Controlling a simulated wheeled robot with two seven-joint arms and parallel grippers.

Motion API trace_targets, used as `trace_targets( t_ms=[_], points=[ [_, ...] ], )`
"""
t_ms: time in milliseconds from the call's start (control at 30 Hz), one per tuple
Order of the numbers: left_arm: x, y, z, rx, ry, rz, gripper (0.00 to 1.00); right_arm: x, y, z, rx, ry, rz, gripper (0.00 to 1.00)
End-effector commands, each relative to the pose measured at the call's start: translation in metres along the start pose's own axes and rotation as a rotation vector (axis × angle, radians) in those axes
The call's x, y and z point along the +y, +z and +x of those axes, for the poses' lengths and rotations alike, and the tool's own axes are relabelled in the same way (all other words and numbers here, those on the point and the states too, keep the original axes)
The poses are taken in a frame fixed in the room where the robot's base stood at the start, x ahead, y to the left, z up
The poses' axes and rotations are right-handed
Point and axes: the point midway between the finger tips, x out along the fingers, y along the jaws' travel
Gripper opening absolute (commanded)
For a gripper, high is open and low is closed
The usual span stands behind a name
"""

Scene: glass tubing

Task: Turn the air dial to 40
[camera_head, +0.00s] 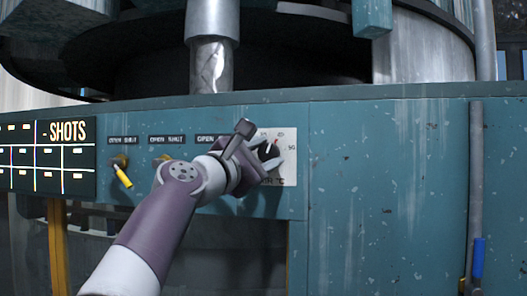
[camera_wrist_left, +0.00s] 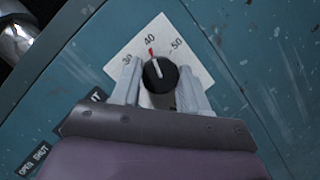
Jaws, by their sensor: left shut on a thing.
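The air dial is a black round knob (camera_wrist_left: 160,76) on a white scale plate (camera_wrist_left: 193,62) marked 30, 40 and 50. In the left wrist view its white pointer line points close to the red mark below 40. My left gripper (camera_wrist_left: 160,84) has one finger on each side of the knob and is shut on it. In the head view the plate (camera_head: 289,172) shows on the teal panel, and my left gripper (camera_head: 269,160) covers part of the dial. My right gripper is not in view.
Left of the dial on the teal panel (camera_head: 360,190) are small valves with yellow handles (camera_head: 122,176) under labels. A black SHOTS board (camera_head: 48,157) is at the far left. A grey vertical pipe with a blue grip (camera_head: 478,258) stands at the right.

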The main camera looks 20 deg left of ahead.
Motion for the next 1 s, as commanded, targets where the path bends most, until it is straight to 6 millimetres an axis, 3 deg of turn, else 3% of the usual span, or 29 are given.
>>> trace_targets(
  t_ms=[700,733,800,1000],
  points=[
    [-0.0001,-0.0005,0.0001,0.003,-0.028,0.065,0.14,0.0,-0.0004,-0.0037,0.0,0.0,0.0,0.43],
    [-0.0001,-0.0005,0.0001,0.003,-0.028,0.065,0.51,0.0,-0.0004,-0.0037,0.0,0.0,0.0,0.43],
    [-0.0001,-0.0005,0.0001,0.003,-0.028,0.065,0.69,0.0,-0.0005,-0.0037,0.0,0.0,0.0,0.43],
    [0.0001,-0.0003,0.0001,0.002,-0.027,0.065,0.69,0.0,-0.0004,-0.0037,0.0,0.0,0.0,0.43]
  ],
)
